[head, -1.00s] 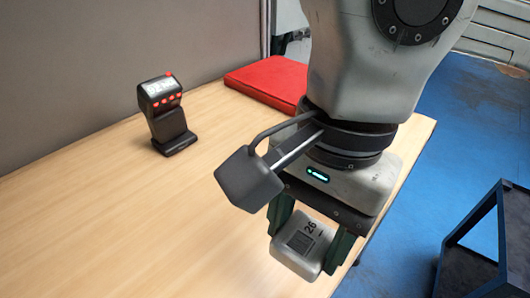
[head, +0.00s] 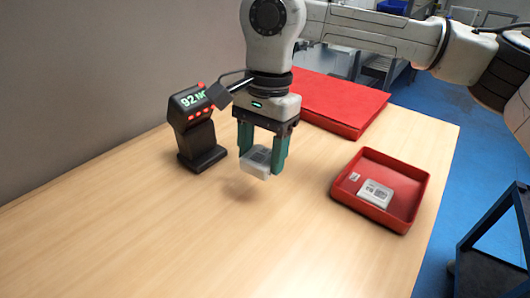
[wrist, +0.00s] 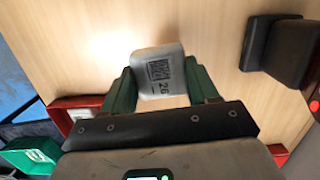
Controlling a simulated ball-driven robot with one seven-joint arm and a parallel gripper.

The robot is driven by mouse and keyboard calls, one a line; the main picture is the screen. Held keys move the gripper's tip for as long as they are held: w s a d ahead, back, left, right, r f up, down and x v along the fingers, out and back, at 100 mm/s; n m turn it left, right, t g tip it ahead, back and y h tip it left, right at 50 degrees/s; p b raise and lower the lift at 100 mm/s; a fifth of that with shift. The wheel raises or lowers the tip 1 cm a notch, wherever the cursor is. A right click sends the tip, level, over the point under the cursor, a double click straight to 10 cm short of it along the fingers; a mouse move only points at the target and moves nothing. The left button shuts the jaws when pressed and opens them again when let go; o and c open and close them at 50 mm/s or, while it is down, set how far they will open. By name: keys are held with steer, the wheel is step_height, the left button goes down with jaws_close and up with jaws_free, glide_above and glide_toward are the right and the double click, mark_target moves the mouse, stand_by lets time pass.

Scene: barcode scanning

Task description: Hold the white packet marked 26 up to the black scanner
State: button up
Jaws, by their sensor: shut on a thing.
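The white packet (head: 257,162) marked 26 is held between the green fingers of my gripper (head: 262,152), above the table. In the wrist view the packet (wrist: 157,75) shows its dark square code and the number 26 between the two fingers. The black scanner (head: 199,140) stands upright on the table just left of my gripper, apart from the packet. Its tilted head has a lit display with green characters and red lights. In the wrist view part of the scanner (wrist: 283,50) shows at the right.
A red tray (head: 415,207) to the right holds a white packet (head: 375,193) and a small light piece. A large red flat box (head: 340,105) lies behind my gripper. A grey partition (head: 80,75) runs behind the table (head: 130,235). The table's front left is clear.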

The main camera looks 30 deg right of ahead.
steer(key=shift+w+a+f+b, duration=0.3)
steer(key=shift+w+f+b, duration=0.1)
steer(key=shift+w+f, duration=0.55)
steer(key=shift+w+a+f+b, duration=0.25)
steer(key=shift+w+f+b, duration=0.1)
steer(key=shift+w+f, duration=0.5)
